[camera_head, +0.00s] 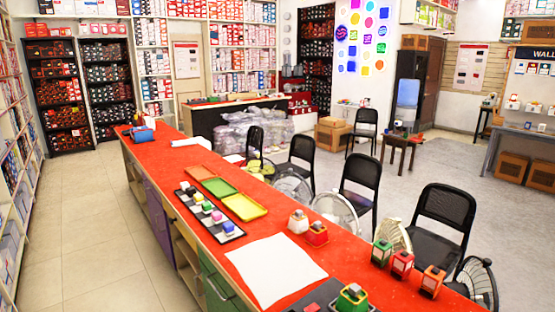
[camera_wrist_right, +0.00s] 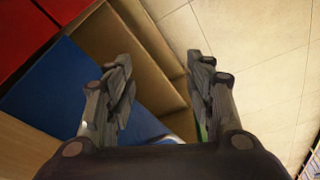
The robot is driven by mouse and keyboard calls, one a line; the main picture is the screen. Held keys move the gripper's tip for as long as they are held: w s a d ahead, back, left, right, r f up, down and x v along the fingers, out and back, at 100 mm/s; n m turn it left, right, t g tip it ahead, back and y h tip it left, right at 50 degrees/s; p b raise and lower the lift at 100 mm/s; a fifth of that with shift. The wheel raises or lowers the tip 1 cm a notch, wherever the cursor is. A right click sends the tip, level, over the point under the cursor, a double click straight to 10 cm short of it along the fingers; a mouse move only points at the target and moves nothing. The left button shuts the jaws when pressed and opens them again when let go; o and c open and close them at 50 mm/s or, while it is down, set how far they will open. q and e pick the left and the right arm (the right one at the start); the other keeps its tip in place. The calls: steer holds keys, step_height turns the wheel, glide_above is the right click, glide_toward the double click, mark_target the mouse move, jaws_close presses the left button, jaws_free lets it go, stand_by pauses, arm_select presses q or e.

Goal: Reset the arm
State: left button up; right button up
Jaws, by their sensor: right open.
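My right gripper (camera_wrist_right: 162,95) shows in the right wrist view with its two fingers spread apart and nothing between them. It is beside the counter's front, over a blue panel (camera_wrist_right: 60,85) and open wooden shelves (camera_wrist_right: 130,50), with the tiled floor to the right. No gripper or arm shows in the head view, and my left gripper is not seen in either view.
A long red-topped counter (camera_head: 190,160) runs through the head view, carrying trays, small coloured items and a white sheet (camera_head: 273,268). Black chairs (camera_head: 361,185) and fans stand along its right side. Tiled floor (camera_head: 85,220) on the left is clear.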

steer(key=s+f+g+b, duration=0.1)
steer(key=s+f, duration=0.2)
steer(key=f, duration=0.6)
steer(key=s+f, duration=0.4)
steer(key=f, duration=0.4)
steer(key=s+d+f+b, duration=0.1)
steer(key=s+d+f, duration=0.2)
steer(key=s+f, duration=0.8)
steer(key=shift+s+d+g, duration=0.2)
steer(key=shift+s+g, duration=0.2)
steer(key=shift+s, duration=0.5)
